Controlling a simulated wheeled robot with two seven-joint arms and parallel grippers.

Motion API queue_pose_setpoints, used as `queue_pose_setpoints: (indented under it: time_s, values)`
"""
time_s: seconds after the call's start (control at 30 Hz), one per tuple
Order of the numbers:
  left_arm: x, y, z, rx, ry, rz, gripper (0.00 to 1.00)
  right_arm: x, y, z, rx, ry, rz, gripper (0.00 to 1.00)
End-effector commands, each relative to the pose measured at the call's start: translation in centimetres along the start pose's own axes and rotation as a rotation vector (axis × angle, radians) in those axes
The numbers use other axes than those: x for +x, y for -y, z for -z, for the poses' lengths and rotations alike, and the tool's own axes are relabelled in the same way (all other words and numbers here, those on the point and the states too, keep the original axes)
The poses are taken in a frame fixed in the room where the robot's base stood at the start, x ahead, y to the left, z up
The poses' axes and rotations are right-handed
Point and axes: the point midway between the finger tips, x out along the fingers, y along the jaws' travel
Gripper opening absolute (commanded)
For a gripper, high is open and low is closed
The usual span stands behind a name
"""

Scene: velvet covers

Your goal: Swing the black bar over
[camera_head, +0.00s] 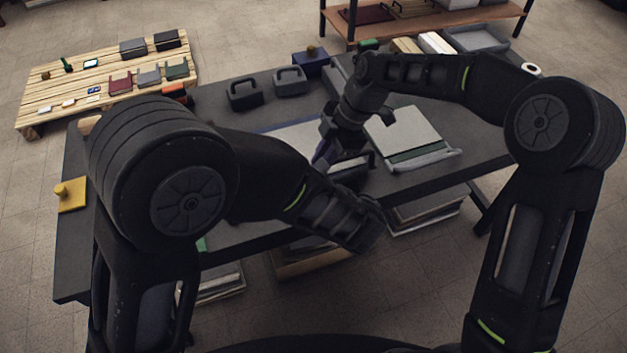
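A dark bar (350,167), which looks like the black bar, lies near the front middle of the dark table, partly hidden by my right gripper and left forearm. My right gripper (325,153) points down just left of and above it; I cannot tell whether they touch or whether its fingers are open. A pale sheet (292,134) lies behind and left of the gripper, partly covered. My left forearm crosses the front of the table; its gripper is hidden behind the wrist.
A pale board with a grey front bar (425,157) lies right of my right gripper. Two dark handled blocks (244,95) (291,82) and a blue box (311,63) stand behind. A yellow knobbed block (70,195) sits at the table's left edge. Pallet (40,110) and shelf (465,20) stand beyond.

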Motion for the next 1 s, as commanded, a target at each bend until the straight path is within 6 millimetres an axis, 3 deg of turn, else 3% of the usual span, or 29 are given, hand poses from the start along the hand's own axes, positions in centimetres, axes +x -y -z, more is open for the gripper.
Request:
queue_pose_setpoints:
  time_s: [0.1,0.13,0.4,1.0]
  values:
    - [0.49,-0.3,-0.38,-0.005,0.007,-0.009,0.0,0.46,1.0,-0.15,0.004,-0.001,0.032,0.0]
    - [0.51,-0.32,-0.4,-0.005,0.007,-0.01,0.0,0.47,1.02,-0.14,0.004,-0.001,0.033,0.16]
    - [0.48,-0.35,-0.34,-0.006,0.006,-0.011,0.0,0.44,0.93,-0.11,0.003,-0.001,0.03,0.36]
    - [0.36,-0.31,-0.05,-0.002,0.0,-0.009,0.0,0.19,0.61,0.03,0.001,-0.002,0.02,0.36]
